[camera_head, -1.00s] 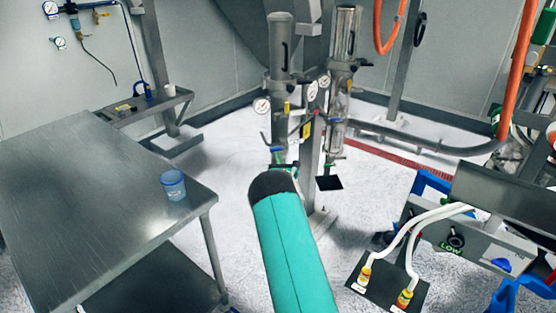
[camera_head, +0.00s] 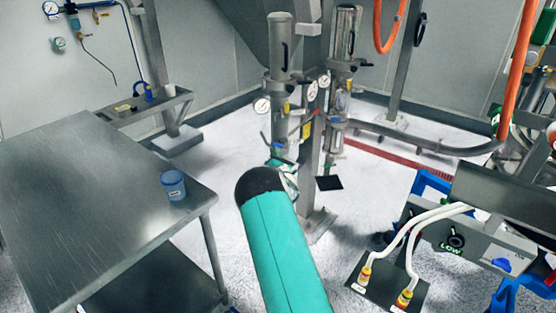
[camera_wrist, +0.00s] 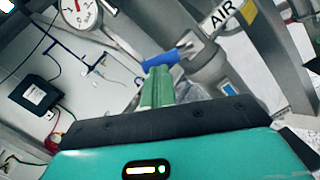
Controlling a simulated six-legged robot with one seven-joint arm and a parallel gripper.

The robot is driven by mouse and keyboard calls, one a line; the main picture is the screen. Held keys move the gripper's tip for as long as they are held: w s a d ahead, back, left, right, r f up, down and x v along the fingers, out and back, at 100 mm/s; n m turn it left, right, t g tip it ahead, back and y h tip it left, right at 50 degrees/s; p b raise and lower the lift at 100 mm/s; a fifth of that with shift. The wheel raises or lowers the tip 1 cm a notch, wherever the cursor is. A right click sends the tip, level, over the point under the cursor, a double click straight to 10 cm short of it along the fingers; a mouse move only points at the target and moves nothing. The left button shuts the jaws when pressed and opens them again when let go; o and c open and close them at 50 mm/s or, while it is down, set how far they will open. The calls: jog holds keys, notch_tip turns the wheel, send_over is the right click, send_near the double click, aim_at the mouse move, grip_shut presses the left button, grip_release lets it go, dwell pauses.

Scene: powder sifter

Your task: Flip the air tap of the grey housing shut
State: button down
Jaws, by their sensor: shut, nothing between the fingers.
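The air tap has a blue lever (camera_wrist: 162,61) in the wrist view, on a metal stub at the side of the grey housing (camera_wrist: 208,72). The lever lies roughly crosswise, its free end to the left. My gripper (camera_wrist: 158,72) is shut and empty, its green fingertips right at the lever's underside in the picture. I cannot tell whether they touch it. An AIR label (camera_wrist: 221,14) is at the upper right. In the head view, my arm reaches to the foot of the upright cylinders (camera_head: 280,48), and its dark joint partly hides my gripper and the tap.
A pressure gauge (camera_wrist: 80,12) sits close by at the upper left of the wrist view. A steel table (camera_head: 85,190) with a blue tub (camera_head: 173,185) stands at left. A grey control box (camera_head: 470,240) with white hoses stands at right. Some floor between is clear.

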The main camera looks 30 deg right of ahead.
jog(key=d+r+m, duration=0.1)
jog(key=m, duration=0.2)
jog(key=r+m+g, duration=0.1)
jog(key=m, duration=0.3)
jog(key=d+r+m+g, duration=0.1)
jog(key=m, duration=0.2)
jog(key=shift+s+d+r+m+h, duration=0.3)
jog(key=shift+s+r+m+h, duration=0.05)
jog(key=shift+r+m+h, duration=0.05)
jog(key=shift+d+r, duration=0.15)
dwell(1.3)
